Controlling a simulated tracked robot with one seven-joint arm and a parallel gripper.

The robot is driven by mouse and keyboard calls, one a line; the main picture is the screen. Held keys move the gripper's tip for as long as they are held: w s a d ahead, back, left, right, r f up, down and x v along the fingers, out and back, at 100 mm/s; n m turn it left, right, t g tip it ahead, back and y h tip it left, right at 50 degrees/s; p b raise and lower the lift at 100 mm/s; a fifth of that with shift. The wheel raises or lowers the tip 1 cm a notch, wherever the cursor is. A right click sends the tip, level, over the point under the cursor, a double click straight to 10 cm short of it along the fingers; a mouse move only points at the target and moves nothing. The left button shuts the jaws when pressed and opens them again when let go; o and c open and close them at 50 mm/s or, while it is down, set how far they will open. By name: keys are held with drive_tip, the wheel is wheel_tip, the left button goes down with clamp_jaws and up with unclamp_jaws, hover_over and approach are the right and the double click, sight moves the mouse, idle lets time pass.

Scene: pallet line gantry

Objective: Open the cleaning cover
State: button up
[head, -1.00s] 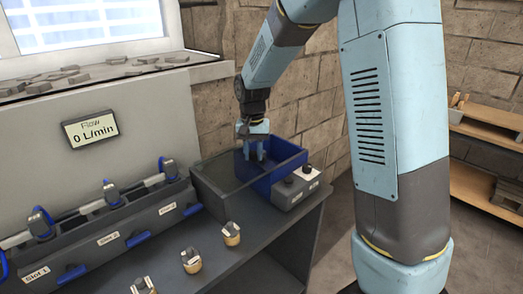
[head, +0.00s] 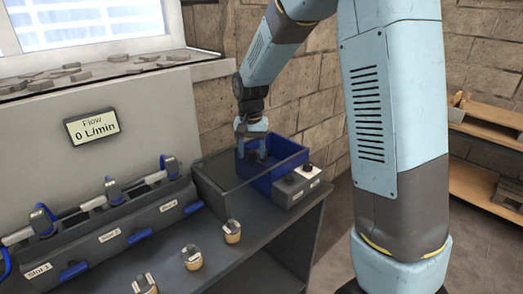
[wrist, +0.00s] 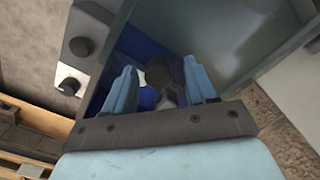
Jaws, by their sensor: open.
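A dark grey box (head: 222,190) stands at the back right of the bench, with a flat grey panel over its left part. The panel also shows in the wrist view (wrist: 225,35). It may be the cleaning cover, but no label shows on it. The box's right part is an open blue compartment (head: 290,163). My gripper (head: 252,148) is over this compartment, pointing down, with its fingers apart. In the wrist view, a dark round-topped piece (wrist: 158,74) with a grey lower part stands between the fingers (wrist: 162,88). I cannot tell whether they touch it.
A control block with two dark knobs (head: 300,180) sits at the box's front right. Three small gold-based pieces (head: 192,257) stand on the bench. A rack of labelled slots with blue handles (head: 138,236) is at left.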

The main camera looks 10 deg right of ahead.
wheel_tip(320, 180, up, 14)
drive_tip(key=shift+f, duration=0.2)
idle(0.4)
drive_tip(key=s+d+r+n+t, duration=0.1)
drive_tip(key=s+d+r, duration=0.2)
drive_tip(key=s+d, duration=0.25)
drive_tip(key=s+d+r+t, duration=0.2)
drive_tip(key=s+d+r, duration=0.15)
drive_tip(key=s, duration=0.35)
drive_tip(key=s+d+f+t, duration=0.1)
drive_tip(key=s+d, duration=0.2)
drive_tip(key=s, duration=0.4)
drive_tip(key=s+d+f+n+t, duration=0.1)
drive_tip(key=s+d, duration=0.2)
drive_tip(key=s, duration=0.5)
drive_tip(key=shift+d+f+t, duration=0.25)
drive_tip(key=shift+d+t, duration=0.05)
